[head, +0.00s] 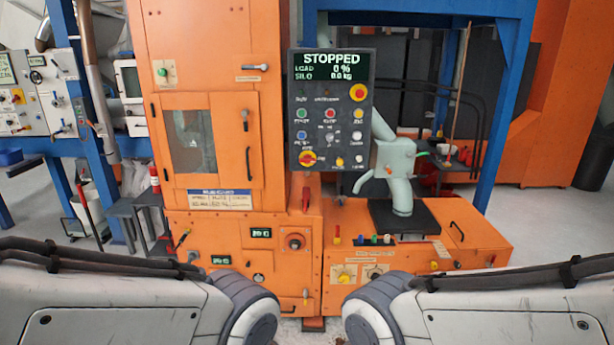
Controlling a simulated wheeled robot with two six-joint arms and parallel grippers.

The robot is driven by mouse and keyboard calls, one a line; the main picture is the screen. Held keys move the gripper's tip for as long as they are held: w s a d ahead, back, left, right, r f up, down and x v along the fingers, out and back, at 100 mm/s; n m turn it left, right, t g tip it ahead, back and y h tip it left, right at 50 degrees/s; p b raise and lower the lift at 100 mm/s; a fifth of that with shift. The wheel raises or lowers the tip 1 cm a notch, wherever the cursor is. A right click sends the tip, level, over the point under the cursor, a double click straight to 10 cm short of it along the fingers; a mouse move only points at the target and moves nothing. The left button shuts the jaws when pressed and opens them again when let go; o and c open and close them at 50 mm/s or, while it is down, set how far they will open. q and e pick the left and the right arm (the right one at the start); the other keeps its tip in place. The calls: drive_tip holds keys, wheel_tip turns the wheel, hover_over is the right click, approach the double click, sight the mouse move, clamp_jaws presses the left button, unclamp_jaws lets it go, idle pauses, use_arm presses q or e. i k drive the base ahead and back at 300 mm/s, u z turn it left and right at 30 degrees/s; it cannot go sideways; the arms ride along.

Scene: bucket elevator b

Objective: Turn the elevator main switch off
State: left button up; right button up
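A dark control panel (330,135) is on the front of the orange elevator cabinet. Its screen (331,66) reads STOPPED, with load 0 % and silo 0.0 kg. A red and yellow rotary switch (308,157) sits at the panel's lower left; its label and exact setting are too small to read. A red button on a yellow base (358,92) is at the panel's upper right. Only links of my two arms show at the bottom corners. Both grippers are out of view.
An orange base box (465,237) with small knobs and handles extends low to the right, with a pale green spouted machine (399,175) on it. Blue frame posts (499,110) stand behind. A grey cabinet with switches (22,95) is at far left.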

sight(307, 159)
drive_tip(key=u, duration=1.2)
drive_tip(key=i, duration=1.55)
drive_tip(key=z, duration=0.85)
drive_tip(key=i, duration=0.5)
drive_tip(key=z, duration=0.4)
